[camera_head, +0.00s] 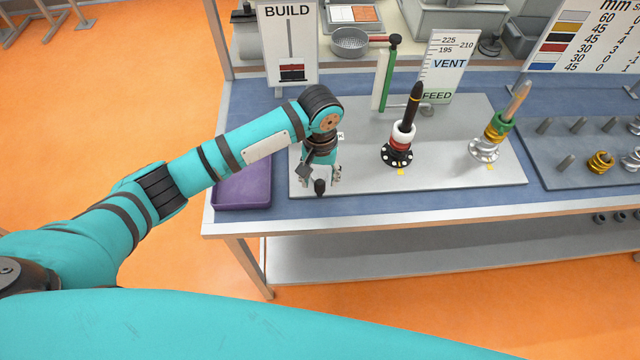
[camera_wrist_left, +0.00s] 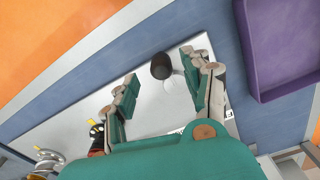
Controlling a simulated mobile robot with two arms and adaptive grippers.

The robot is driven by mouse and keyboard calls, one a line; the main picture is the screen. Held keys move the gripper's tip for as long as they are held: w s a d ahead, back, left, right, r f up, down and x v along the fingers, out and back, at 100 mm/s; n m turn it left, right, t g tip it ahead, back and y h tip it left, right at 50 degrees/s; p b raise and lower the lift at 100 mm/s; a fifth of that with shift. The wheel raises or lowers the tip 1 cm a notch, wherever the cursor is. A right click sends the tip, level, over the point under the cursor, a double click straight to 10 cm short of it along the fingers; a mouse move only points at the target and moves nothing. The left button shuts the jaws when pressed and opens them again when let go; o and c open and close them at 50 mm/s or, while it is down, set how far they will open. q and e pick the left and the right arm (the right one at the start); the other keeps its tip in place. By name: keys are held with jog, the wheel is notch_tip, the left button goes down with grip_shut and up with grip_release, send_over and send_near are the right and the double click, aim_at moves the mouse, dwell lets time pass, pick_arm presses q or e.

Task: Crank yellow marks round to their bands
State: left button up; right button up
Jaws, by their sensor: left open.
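My left gripper (camera_head: 320,180) hangs over the left end of the grey plate (camera_head: 350,180). In the wrist view, its fingers (camera_wrist_left: 165,88) are apart. A black knob (camera_wrist_left: 161,65) stands between and slightly beyond the fingertips; it also shows in the head view (camera_head: 320,187). I cannot tell whether a finger touches it. A black screw (camera_head: 414,103) with white and red collars stands on a black flange, with a yellow mark (camera_head: 400,171) at its front. A tan screw (camera_head: 516,102) with green and yellow collars stands on a silver flange, with a yellow mark (camera_head: 490,167).
A purple tray (camera_head: 242,190) lies left of the plate. A pegged plate (camera_head: 590,170) holds rings at the right.

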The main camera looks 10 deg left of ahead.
pick_arm(q)
notch_tip(320, 180, up, 6)
jog(key=shift+r, duration=0.2)
jog(key=shift+f, duration=0.1)
dwell(0.4)
